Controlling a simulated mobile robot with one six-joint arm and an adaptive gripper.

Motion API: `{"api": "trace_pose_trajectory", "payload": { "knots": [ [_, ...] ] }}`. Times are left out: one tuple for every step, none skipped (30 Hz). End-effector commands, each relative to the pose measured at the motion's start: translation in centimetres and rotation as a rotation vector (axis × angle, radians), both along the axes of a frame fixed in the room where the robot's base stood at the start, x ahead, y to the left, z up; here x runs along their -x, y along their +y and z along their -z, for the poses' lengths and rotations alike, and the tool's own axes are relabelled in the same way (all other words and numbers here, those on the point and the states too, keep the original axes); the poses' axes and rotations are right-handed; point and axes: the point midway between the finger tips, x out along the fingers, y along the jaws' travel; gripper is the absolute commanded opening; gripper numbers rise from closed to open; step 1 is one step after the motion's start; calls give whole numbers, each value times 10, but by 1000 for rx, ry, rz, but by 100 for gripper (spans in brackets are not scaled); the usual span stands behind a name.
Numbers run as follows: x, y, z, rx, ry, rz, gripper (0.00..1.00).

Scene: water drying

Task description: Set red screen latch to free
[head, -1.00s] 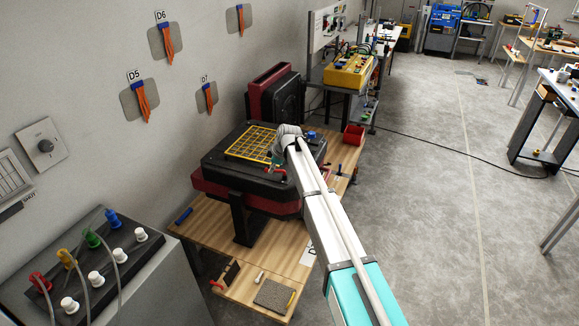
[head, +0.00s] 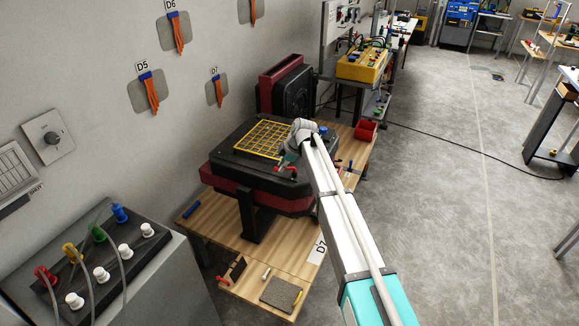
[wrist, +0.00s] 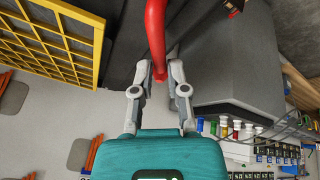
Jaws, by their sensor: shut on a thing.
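The red screen latch (wrist: 155,35) is a curved red bar that runs down from the top of the wrist view. Its lower end lies between my gripper's (wrist: 160,74) two fingertips, and the gripper is shut on it. In the head view the latch (head: 288,168) is a small red piece at the front right of a black and red machine. My gripper (head: 284,160) reaches it there, partly hidden by my wrist. The yellow screen grid (head: 262,140) lies on the machine's top, left of my gripper. It also shows at the upper left of the wrist view (wrist: 97,40).
The machine (head: 222,160) stands on a wooden table (head: 230,215). A red bin (head: 366,131) sits at the table's back right. A grey console with coloured plugs (head: 110,265) stands at the lower left. The floor to the right is mostly open, with a cable across it.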

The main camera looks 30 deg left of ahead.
Motion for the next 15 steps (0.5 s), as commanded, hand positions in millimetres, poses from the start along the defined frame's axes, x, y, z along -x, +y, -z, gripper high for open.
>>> {"api": "trace_pose_trajectory", "payload": {
  "knots": [
    [4,2,1,3,4,-9,0],
    [5,2,1,4,4,-11,0],
    [6,3,1,4,4,-13,0],
    [7,3,1,4,3,-14,0],
    [7,4,1,5,4,-14,0],
    [8,4,1,5,4,-15,0],
    [8,5,1,5,3,-16,0],
    [8,5,1,6,4,-16,0],
    [9,5,1,6,3,-17,0],
    [9,6,1,6,3,-17,0],
    [9,6,1,6,3,-18,0],
    [10,6,1,7,3,-18,21],
    [10,6,1,7,3,-18,27],
    [10,6,1,7,3,-18,32],
    [10,6,1,7,2,-18,40]
  ]
}}
